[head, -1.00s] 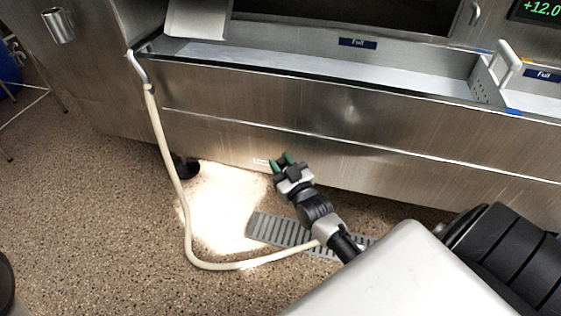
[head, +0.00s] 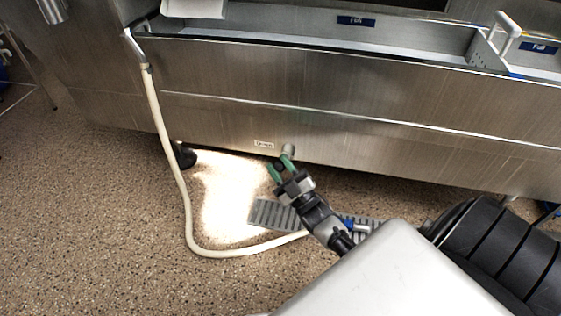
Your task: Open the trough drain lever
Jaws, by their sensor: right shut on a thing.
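The steel trough (head: 330,90) runs across the view, with a small "Drain" label (head: 264,144) low on its front panel. A short grey round stub of the drain lever (head: 289,149) shows just right of the label, near the panel's lower edge. My right gripper (head: 280,167) has green fingertips just below that stub and is shut on the lever. The rest of the lever is hidden between and behind the fingers. My left gripper is not in view.
A cream hose (head: 165,140) hangs from the trough's left end and loops across the floor near my right arm. A grey floor grate (head: 268,214) lies under the arm. A perforated basket (head: 488,48) sits in the trough.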

